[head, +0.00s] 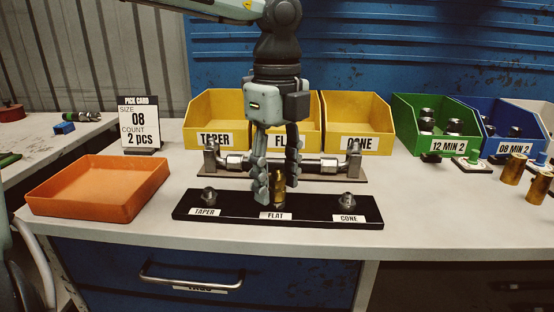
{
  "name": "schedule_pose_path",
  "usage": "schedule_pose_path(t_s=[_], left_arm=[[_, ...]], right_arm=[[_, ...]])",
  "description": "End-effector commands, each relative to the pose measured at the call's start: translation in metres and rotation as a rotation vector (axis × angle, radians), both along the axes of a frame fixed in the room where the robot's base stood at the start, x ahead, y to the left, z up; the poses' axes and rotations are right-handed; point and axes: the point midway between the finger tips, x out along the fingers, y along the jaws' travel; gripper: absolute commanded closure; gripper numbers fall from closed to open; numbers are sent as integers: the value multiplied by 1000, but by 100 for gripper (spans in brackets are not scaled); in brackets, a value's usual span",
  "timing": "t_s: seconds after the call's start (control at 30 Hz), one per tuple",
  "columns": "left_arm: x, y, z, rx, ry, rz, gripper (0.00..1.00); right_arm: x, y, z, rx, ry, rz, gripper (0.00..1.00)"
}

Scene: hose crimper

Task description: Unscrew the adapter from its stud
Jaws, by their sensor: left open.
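A brass adapter (279,188) stands upright at the middle FLAT position of the black stud board (320,212). Its stud is hidden beneath it. My left gripper (276,188) points straight down over the FLAT position, its fingers open on either side of the adapter. I cannot tell whether either finger touches it. The TAPER stud (209,195) and the CONE stud (347,200) carry no brass piece. My right gripper is out of view.
A metal pipe fixture (325,166) stands close behind the board, with yellow labelled bins (357,110) behind it. An empty orange tray (97,190) is at left, beside a pick card (140,122). Brass fittings (512,169) and green and blue bins stand at right.

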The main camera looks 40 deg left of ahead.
Motion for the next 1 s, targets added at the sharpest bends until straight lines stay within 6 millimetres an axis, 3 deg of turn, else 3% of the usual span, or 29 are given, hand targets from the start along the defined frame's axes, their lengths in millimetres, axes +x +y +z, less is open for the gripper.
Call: schedule_pose_path(t_s=[0.27, 0.67, 0.77, 0.87, 1.0], left_arm=[[0, 0, -2, -1, -1, -1, 53], [0, 0, -2, -1, 0, 0, 100], [0, 0, -2, -1, 0, 1, 100], [0, 1, -1, 4, -2, 95, 100], [0, 1, 0, 9, -4, 398, 100]], right_arm=[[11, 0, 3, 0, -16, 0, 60], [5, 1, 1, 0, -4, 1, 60], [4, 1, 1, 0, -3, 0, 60], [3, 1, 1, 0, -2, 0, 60], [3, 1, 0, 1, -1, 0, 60]])
